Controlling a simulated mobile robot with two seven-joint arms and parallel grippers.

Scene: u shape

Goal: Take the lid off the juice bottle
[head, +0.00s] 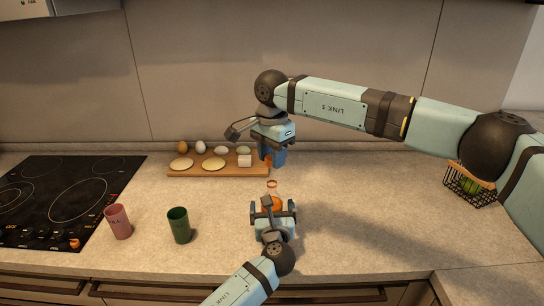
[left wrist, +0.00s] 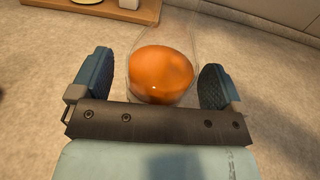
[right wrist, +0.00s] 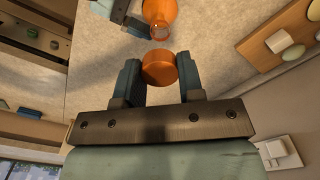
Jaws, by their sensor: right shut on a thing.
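The juice bottle (head: 272,185) is clear with orange juice inside and stands upright on the counter, its neck uncovered. In the left wrist view its orange juice body (left wrist: 162,75) is between the fingers of my left gripper (left wrist: 157,80). These fingers are open, one on each side of the bottle, with a gap showing. In the right wrist view my right gripper (right wrist: 160,75) is shut on the orange lid (right wrist: 159,68). The lid is apart from the open bottle neck (right wrist: 163,30). My right gripper (head: 270,160) is above and behind the bottle in the head view.
A wooden board (head: 200,172) with eggs and other food lies behind, to the left. A green cup (head: 179,226) and a pink cup (head: 118,222) stand left, beside the black cooktop (head: 70,200). A wire basket (head: 470,187) is at the right. The counter between is clear.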

